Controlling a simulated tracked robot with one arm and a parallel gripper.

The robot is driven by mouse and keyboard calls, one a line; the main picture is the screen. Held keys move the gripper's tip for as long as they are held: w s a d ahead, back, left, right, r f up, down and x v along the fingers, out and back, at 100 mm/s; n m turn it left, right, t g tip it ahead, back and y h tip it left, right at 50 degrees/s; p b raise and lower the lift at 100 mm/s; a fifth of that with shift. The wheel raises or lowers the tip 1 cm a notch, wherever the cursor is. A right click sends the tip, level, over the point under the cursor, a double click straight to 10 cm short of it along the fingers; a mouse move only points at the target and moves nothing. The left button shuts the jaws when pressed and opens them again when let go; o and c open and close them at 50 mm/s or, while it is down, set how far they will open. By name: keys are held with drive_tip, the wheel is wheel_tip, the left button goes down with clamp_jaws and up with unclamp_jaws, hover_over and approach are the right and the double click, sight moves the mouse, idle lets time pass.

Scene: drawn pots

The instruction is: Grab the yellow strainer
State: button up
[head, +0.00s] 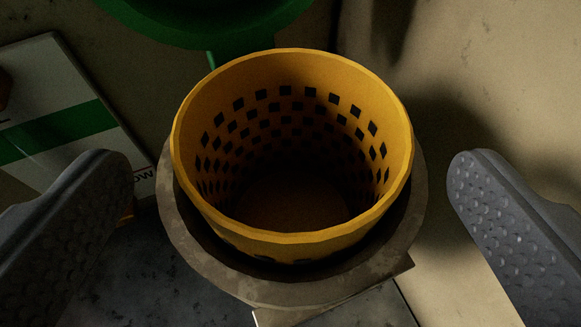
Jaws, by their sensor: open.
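The yellow strainer (292,243) is a round, open-topped basket with rows of dark square holes in its wall. It stands upright in the middle of the head view, inside a grey-brown round holder (205,262) whose rim shows around its lower part. My gripper (288,185) is open, with one grey dimpled finger on the left and one on the right. The strainer lies between the fingers in the picture, with a visible gap on each side. The fingers do not appear to touch it. The strainer's lower part is hidden inside the holder, and its floor is in shadow.
A green rounded object (215,25) is close behind the strainer at the top. A white panel with a green stripe (60,125) leans at the left. A dark surface (120,285) lies at lower left. The beige surface (490,90) at right looks clear.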

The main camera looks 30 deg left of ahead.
drive_tip(key=shift+x, duration=1.4)
drive_tip(key=shift+a, duration=0.1)
drive_tip(key=c, duration=1.3)
drive_tip(key=shift+r, duration=0.1)
wheel_tip(320, 180, up, 10)
drive_tip(key=shift+p, duration=0.5)
